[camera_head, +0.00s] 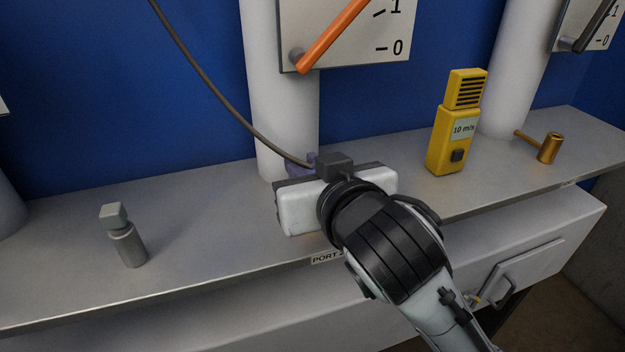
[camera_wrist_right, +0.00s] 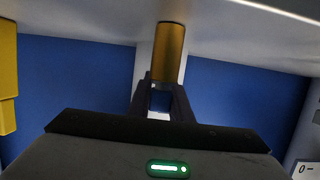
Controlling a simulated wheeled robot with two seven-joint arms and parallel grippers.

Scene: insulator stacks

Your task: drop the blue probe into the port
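My right gripper (camera_head: 312,164) is over the shelf in front of the white column. A small blue-purple piece, which looks like the blue probe (camera_head: 297,169), shows at its fingers, mostly hidden by my wrist. In the right wrist view, the dark fingers (camera_wrist_right: 160,98) have a small blue patch of the probe (camera_wrist_right: 159,101) between them and look shut on it. A brass cylinder (camera_wrist_right: 171,52), possibly the port, lines up just beyond the fingertips; I cannot tell whether they touch. A PORT label (camera_head: 325,258) is on the shelf edge, partly covered by my arm. My left gripper is not in view.
A thin cable (camera_head: 215,93) runs down to my right gripper. A grey capped post (camera_head: 126,240) stands left on the shelf (camera_head: 200,225). A yellow meter (camera_head: 449,145) and a brass fitting (camera_head: 549,148) stand right. A gauge with an orange pointer (camera_head: 330,37) hangs above.

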